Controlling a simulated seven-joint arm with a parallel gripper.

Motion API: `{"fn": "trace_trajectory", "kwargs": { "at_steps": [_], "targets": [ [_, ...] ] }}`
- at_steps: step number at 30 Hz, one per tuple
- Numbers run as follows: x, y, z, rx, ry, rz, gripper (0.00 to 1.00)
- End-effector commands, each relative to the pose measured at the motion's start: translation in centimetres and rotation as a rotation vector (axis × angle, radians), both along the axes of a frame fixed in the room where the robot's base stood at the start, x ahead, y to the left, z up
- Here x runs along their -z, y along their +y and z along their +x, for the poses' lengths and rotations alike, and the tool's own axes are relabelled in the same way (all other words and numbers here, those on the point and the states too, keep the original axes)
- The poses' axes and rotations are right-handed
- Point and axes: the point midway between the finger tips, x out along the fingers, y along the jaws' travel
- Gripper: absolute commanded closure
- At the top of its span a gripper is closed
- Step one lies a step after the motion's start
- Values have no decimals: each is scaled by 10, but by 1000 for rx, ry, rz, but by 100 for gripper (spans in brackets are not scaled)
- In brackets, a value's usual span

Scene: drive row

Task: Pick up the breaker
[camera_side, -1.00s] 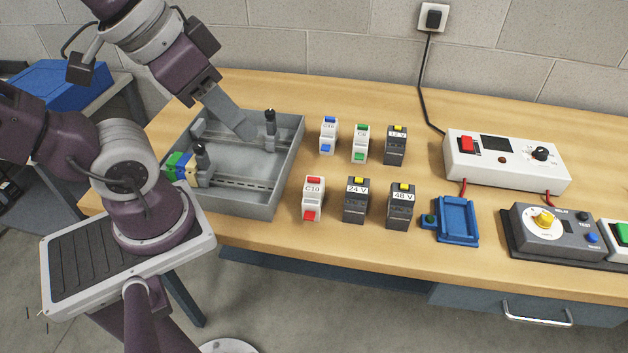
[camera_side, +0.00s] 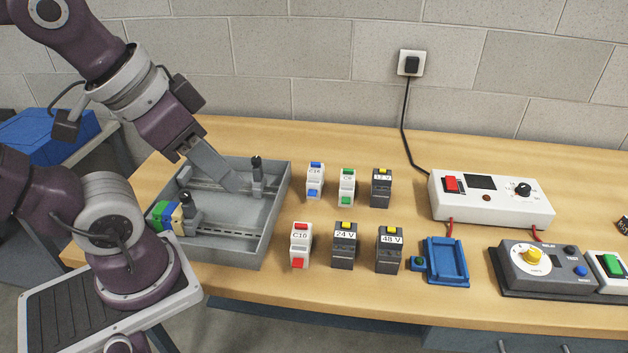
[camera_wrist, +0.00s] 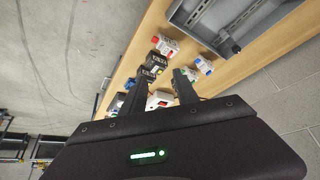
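Three white breakers stand on the bench in the side view: one with blue ends marked C16 (camera_side: 315,182), one with green ends (camera_side: 346,187), and one with red ends marked C10 (camera_side: 300,246). The wrist view shows the red one (camera_wrist: 165,45), the blue one (camera_wrist: 203,66) and the green one (camera_wrist: 193,75). My gripper (camera_side: 228,178) is above the grey tray (camera_side: 276,212), left of the breakers. In the wrist view its two fingers (camera_wrist: 160,88) stand apart with nothing held between them.
Black modules 24 V (camera_side: 344,246), 48 V (camera_side: 389,249) and another (camera_side: 381,188) stand near the breakers. The tray holds rails, dark-topped posts (camera_side: 257,175) and coloured blocks (camera_side: 160,216). A blue holder (camera_side: 446,262), white supply box (camera_side: 490,200) and grey tester (camera_side: 540,268) stand right.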

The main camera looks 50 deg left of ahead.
Motion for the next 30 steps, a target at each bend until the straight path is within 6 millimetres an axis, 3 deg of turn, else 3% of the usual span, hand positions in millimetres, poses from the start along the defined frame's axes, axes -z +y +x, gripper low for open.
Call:
{"fn": "trace_trajectory", "kwargs": {
  "at_steps": [11,15,24,26,29,30],
  "targets": [
    [0,0,0,0,0,0,64],
    [0,0,0,0,0,0,42],
    [-1,0,2,-4,3,-2,42],
    [-5,2,12,-26,20,-13,42],
    [-13,10,52,-109,84,-53,42],
    [-15,16,76,-158,117,-73,42]
  ]
}}
